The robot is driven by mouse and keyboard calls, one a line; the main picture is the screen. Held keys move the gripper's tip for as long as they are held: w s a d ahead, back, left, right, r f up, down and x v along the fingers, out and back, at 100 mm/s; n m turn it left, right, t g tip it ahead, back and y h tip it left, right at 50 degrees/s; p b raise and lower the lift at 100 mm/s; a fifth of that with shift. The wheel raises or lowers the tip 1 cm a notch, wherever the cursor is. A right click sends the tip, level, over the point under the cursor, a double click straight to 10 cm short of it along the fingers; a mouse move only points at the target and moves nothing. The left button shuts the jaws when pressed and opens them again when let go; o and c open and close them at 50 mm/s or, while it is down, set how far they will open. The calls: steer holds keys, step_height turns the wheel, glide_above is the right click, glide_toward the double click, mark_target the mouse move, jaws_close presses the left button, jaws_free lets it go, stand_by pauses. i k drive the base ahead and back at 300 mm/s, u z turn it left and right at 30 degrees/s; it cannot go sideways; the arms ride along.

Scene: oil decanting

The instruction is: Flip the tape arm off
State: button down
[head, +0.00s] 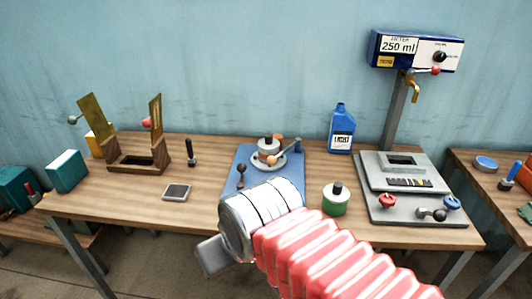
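I cannot tell for sure which part is the tape arm. A blue dispenser head (416,50) marked 250 ml stands on a grey post at the right. A brass tap (413,90) hangs below it, with a short lever ending in a red knob (435,70). On the left of the table, a wooden stand (137,163) carries upright brass plates (91,115), with a grey ball knob (72,119) and a red one (147,122) beside them. My gripper (212,257) shows only as a grey part beyond my silver wrist, low over the table's front edge, apart from both; its fingers cannot be made out.
A blue plate (244,158) with a round metal device (268,152) lies mid-table. A blue bottle (341,130), green jar (335,202), teal box (66,171) and grey scale-like base (415,211) stand around. Bare wood lies at the front left.

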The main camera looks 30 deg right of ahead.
mark_target(272, 161)
steer(key=u, duration=0.05)
steer(key=i, duration=1)
steer(key=z, duration=0.05)
